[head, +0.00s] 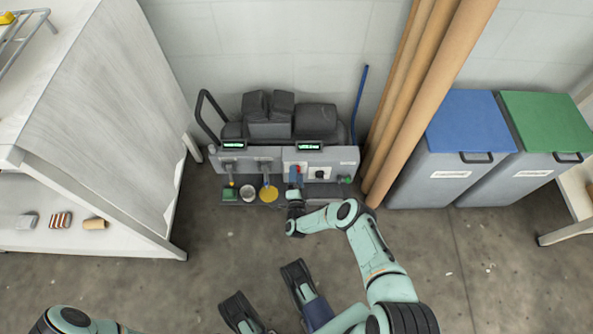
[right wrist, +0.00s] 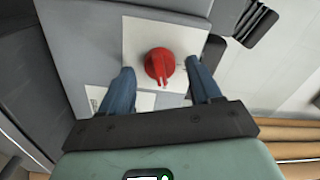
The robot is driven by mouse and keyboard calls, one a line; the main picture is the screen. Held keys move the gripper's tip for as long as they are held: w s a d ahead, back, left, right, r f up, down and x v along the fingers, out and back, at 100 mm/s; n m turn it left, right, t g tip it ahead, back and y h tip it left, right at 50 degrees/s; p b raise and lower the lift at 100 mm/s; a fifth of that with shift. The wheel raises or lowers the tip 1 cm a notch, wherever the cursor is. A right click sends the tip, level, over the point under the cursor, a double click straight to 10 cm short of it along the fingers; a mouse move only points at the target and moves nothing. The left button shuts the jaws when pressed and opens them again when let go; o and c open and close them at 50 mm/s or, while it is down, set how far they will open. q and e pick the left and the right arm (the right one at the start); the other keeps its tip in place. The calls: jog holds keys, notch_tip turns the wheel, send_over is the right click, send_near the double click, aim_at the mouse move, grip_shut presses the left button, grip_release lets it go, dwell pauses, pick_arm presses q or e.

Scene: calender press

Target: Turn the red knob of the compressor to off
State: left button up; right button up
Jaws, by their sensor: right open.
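The compressor (head: 231,158) stands against the back wall in the head view, a dark grey machine with a panel of controls. Its red knob (right wrist: 160,66) sits on a white plate in the right wrist view, its ridge pointing toward the bottom of the picture. In the head view the knob (head: 295,169) is small and partly covered by my right gripper (head: 296,184). My right gripper is open, with one blue finger to each side of the knob and visible gaps between.
Brown cardboard tubes (head: 425,95) lean on the wall right of the compressor. Bins with blue (head: 465,120) and green lids (head: 545,118) stand farther right. A white shelf unit (head: 95,130) is on the left. The floor in front is partly clear.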

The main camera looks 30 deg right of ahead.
jog(key=c, duration=1)
pick_arm(q)
jog(key=shift+w+r, duration=0.1)
jog(key=shift+w, duration=0.05)
pick_arm(e)
jog(key=shift+n, duration=0.4)
pick_arm(q)
jog(key=shift+w+d+r+t+p, duration=0.1)
jog(key=shift+w+r+t+p, duration=0.2)
jog(key=shift+w, duration=0.35)
jog(key=shift+w+d+r+t+p, duration=0.1)
jog(key=shift+w+r+t+p, duration=0.15)
jog(key=shift+w+p, duration=0.25)
pick_arm(e)
jog(key=shift+w+a+r+n, duration=0.1)
jog(key=shift+n, duration=3.2)
jog(key=shift+a+n, duration=0.1)
jog(key=shift+n, duration=3.2)
